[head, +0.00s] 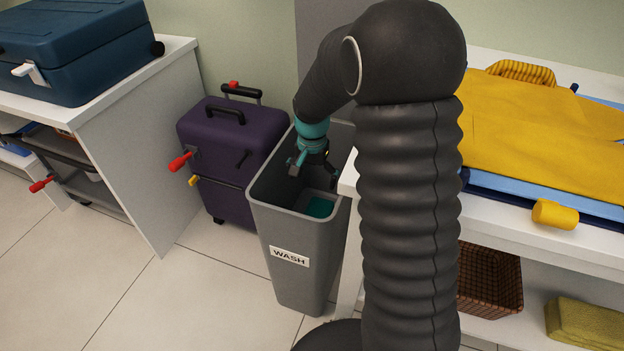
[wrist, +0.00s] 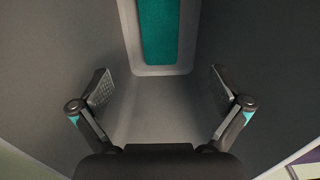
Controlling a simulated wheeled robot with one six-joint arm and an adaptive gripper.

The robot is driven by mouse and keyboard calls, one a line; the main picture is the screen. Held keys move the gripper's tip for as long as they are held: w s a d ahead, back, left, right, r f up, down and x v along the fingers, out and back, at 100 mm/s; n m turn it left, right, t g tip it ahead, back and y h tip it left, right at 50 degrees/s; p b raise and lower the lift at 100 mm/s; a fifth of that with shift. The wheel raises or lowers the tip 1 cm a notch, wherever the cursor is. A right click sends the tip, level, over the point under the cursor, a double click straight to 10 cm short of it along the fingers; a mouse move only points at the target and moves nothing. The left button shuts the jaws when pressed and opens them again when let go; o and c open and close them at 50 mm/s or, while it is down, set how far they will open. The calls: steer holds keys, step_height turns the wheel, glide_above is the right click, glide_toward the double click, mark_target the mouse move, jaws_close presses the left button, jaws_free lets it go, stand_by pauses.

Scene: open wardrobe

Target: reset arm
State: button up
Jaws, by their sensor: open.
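My gripper (head: 314,176) reaches down into the mouth of a tall grey bin (head: 266,218) labelled WASH. The wrist view shows my gripper (wrist: 158,88) open, its two fingers spread wide with nothing between them. A teal item (head: 319,207) lies low inside the bin. In the wrist view the teal item (wrist: 167,30) is beyond the fingertips, apart from them, and framed by the bin's grey inner walls (wrist: 60,50). My black arm hides part of the bin's right side and the table edge in the head view.
A purple suitcase (head: 226,155) stands close behind the bin on the left. A white table (head: 510,213) on the right holds yellow cloth (head: 545,125) and a yellow roll (head: 555,214). A blue case (head: 80,55) sits on the left cabinet. Floor (head: 215,290) at front left is clear.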

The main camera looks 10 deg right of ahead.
step_height(320, 180, down, 9)
steer(key=b, duration=0.3)
stand_by(0.6)
